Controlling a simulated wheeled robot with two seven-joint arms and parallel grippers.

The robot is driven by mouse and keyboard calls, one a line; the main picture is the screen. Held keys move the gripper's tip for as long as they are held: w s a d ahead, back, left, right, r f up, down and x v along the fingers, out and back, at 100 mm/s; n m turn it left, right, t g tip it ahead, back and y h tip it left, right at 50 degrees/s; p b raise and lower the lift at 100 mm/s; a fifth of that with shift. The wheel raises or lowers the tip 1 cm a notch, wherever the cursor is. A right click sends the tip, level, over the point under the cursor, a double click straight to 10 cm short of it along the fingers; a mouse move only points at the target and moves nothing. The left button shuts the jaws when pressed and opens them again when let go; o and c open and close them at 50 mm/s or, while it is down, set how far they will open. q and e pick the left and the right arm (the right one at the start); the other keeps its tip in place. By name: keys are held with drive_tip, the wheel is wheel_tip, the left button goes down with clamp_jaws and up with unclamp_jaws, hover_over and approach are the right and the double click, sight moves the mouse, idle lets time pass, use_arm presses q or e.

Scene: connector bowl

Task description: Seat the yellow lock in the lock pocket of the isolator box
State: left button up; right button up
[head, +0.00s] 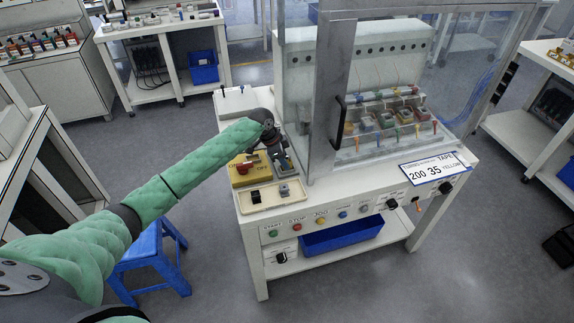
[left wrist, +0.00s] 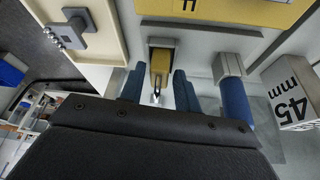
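The yellow isolator box (head: 245,175) with a red switch sits at the left end of the white bench; its yellow edge (left wrist: 225,12) crosses the top of the left wrist view. My left gripper (head: 281,152) is beside its right side. In the left wrist view my blue fingers (left wrist: 160,85) stand on either side of a narrow yellow piece, seemingly the lock (left wrist: 160,64). A grey frame, perhaps the lock pocket (left wrist: 151,42), surrounds its far end. Whether the fingers press on it, and how deep it sits, I cannot tell. My right gripper is not in view.
A cream tray (head: 272,208) with a black and a grey part lies in front of the box. The clear-walled enclosure (head: 315,100) stands close on the right. A grey block marked 45 mm (left wrist: 290,92) is at the right of the left wrist view. A blue stool (head: 150,250) stands left.

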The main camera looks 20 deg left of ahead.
use_arm(q)
clamp_jaws()
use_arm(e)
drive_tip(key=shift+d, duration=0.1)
use_arm(q)
drive_tip(key=shift+r, duration=0.15)
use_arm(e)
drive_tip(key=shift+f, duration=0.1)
